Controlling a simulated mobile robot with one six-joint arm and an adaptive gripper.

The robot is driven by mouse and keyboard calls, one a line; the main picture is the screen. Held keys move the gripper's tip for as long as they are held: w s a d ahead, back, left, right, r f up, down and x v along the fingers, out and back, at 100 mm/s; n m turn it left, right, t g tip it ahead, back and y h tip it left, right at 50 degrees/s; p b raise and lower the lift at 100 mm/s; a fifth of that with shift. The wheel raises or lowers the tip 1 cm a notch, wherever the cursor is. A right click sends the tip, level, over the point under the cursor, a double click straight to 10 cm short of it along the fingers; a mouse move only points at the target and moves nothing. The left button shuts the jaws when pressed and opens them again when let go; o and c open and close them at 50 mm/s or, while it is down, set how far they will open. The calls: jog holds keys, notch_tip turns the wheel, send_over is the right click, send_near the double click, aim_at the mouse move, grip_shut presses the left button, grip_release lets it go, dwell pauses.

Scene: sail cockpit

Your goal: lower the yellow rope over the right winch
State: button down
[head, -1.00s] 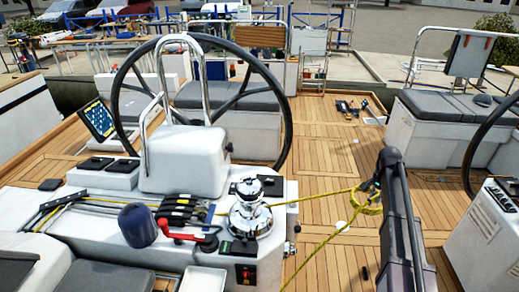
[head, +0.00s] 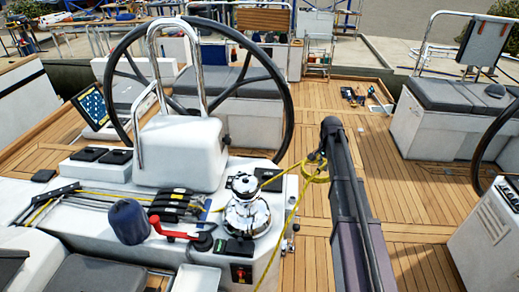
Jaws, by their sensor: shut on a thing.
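The right winch (head: 246,208) is a shiny chrome drum on the white cockpit console, left of my arm. The yellow rope (head: 293,208) comes from the left along the console to the winch. It rises to my gripper, and a length hangs down right of the winch to the bottom of the view. My gripper (head: 318,160) is shut on the yellow rope, to the right of and beyond the winch in the picture. A few loops bunch just below it. My arm partly hides the fingers. A blue-covered winch (head: 129,221) stands further left.
A red-handled lever (head: 172,228) and black rope clutches (head: 180,203) sit left of the chrome winch. A large black steering wheel (head: 289,95) and a white pedestal with steel rails (head: 180,155) stand behind it. Teak deck (head: 400,215) is open on the right.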

jog(key=shift+w+a+r, duration=0.1)
jog(key=shift+a, duration=0.55)
jog(key=s+a+r+n+p, duration=0.4)
jog(key=a+r+n+p, duration=0.1)
jog(key=a, duration=0.5)
jog(key=s+a+r+n+p, duration=0.4)
jog(key=a+r+n+p, duration=0.2)
jog(key=a, duration=0.4)
jog(key=shift+a+r+n, duration=0.15)
jog(key=shift+a+n, duration=0.2)
jog(key=shift+n, duration=0.25)
jog(key=shift+f+b, duration=1.95)
jog(key=shift+f, duration=0.35)
